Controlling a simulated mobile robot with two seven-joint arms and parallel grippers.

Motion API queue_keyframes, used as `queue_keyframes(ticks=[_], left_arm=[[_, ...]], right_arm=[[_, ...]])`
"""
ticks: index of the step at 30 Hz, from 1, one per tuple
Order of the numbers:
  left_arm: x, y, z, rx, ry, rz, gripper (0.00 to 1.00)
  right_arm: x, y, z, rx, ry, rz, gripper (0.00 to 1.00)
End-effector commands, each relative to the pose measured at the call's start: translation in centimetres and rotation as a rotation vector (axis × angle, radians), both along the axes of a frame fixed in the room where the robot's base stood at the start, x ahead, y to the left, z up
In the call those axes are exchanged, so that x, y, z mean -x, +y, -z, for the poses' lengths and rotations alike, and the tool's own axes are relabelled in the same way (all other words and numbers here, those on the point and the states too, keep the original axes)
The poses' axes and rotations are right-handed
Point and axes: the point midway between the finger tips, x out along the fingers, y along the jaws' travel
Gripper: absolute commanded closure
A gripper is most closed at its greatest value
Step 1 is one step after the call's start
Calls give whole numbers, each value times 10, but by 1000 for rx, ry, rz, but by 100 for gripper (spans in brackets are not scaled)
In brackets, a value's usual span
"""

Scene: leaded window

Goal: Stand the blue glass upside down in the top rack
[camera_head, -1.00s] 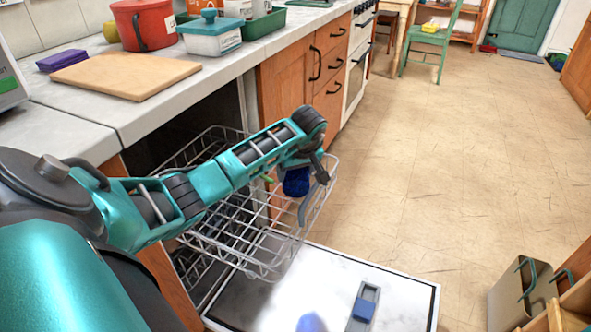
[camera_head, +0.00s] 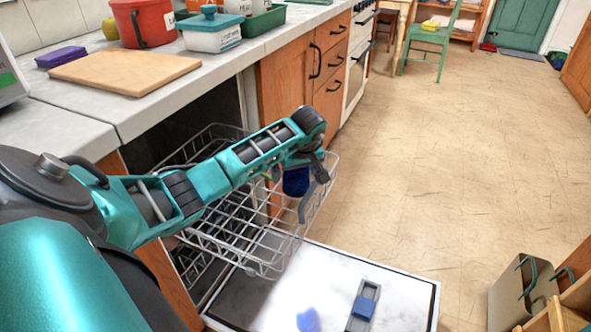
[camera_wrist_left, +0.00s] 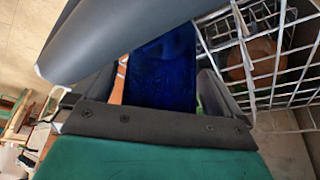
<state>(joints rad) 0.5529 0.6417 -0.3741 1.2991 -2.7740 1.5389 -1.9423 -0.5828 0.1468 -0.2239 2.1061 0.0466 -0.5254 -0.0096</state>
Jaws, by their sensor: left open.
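The blue glass (camera_head: 296,181) is at the front right part of the top rack (camera_head: 215,232), which is pulled out over the open dishwasher door. My left gripper (camera_head: 312,190) is at the glass, with its fingers open and apart around it. In the left wrist view the dark blue glass (camera_wrist_left: 165,75) lies between the two grey fingers, and one finger covers part of it. I cannot tell whether its mouth faces down or whether it touches the rack wires. My right gripper is not in view.
The open door (camera_head: 400,290) has a grey dispenser with a blue block (camera_head: 362,307) and a blurred blue patch, perhaps a reflection. The counter holds a cutting board (camera_head: 125,70), a red pot (camera_head: 143,22) and a teal-lidded container (camera_head: 209,32).

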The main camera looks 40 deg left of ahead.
Motion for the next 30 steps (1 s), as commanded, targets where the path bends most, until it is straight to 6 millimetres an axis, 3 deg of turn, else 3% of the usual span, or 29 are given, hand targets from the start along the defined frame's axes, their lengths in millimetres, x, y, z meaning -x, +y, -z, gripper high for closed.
queue_keyframes(ticks=[2, 5, 10, 18, 24, 30], left_arm=[[0, 0, 0, 0, 0, 0, 0], [2, -4, -17, -3, -2, 2, 0], [8, -16, -54, -4, -5, 3, 0], [18, -35, -102, -3, -3, 2, 0], [22, -43, -118, 0, -2, 0, 0], [23, -44, -120, 0, 0, -1, 0]], right_arm=[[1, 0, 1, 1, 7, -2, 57], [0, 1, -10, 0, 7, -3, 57], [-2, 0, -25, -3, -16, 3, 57], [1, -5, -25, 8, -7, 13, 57], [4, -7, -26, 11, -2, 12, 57], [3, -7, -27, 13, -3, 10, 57]])
